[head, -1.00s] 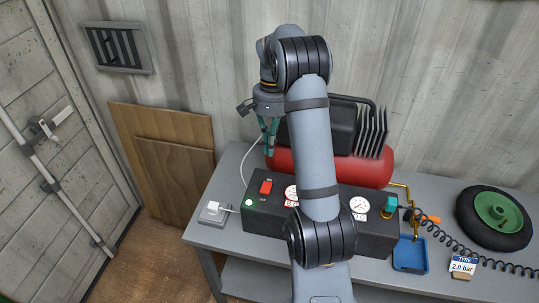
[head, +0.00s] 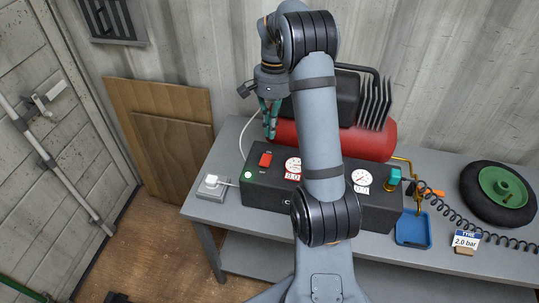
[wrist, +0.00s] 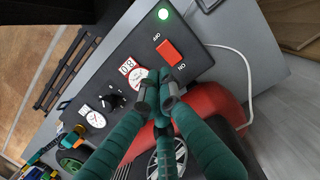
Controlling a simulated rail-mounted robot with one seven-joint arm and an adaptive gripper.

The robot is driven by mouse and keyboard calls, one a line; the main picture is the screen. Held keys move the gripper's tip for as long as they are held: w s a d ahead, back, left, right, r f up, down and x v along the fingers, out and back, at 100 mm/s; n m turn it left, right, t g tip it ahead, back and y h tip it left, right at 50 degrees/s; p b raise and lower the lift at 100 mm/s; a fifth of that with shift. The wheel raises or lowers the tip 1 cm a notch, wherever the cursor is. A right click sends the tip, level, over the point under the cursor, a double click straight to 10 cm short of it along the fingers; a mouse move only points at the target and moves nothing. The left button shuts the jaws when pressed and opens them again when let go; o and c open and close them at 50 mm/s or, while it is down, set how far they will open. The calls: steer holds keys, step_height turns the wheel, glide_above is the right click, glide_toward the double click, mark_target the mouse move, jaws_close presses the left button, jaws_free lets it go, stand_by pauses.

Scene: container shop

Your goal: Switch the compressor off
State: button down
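The compressor has a red tank (head: 372,143) behind a dark control panel (head: 330,203) on the bench. Its red rocker switch (head: 265,160) is at the panel's left end; the wrist view shows the switch (wrist: 170,54) between two small labels, one reading ON. I cannot tell which side is pressed. A green lamp (head: 248,175) beside it is lit, also bright in the wrist view (wrist: 163,14). My gripper (head: 270,134) is above and behind the switch, apart from it. In the wrist view its teal fingers (wrist: 162,88) are drawn together at the tips, empty.
Two gauges (head: 361,179) and a dark knob (wrist: 113,101) are on the panel. A blue tray (head: 412,231), a coiled hose (head: 455,213) and a wheel (head: 498,193) lie right.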

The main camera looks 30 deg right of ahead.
mark_target(269, 164)
steer(key=f, duration=0.3)
steer(key=f+p, duration=0.1)
steer(key=f, duration=0.2)
steer(key=s+a+f, duration=0.1)
steer(key=f, duration=0.2)
steer(key=shift+f+p, duration=0.35)
steer(key=shift+s+a+f+b, duration=0.1)
steer(key=shift+f+b, duration=0.25)
steer(key=shift+b, duration=0.2)
steer(key=shift+s+a+f+b, duration=0.1)
steer(key=shift+f+b, duration=0.25)
steer(key=shift+b, duration=0.2)
steer(key=shift+s+a+f+b, duration=0.1)
steer(key=shift+s+b, duration=0.15)
steer(key=shift+b, duration=0.35)
steer(key=shift+s+r+p, duration=0.15)
steer(key=shift+r+p, duration=0.2)
steer(key=shift+f, duration=0.1)
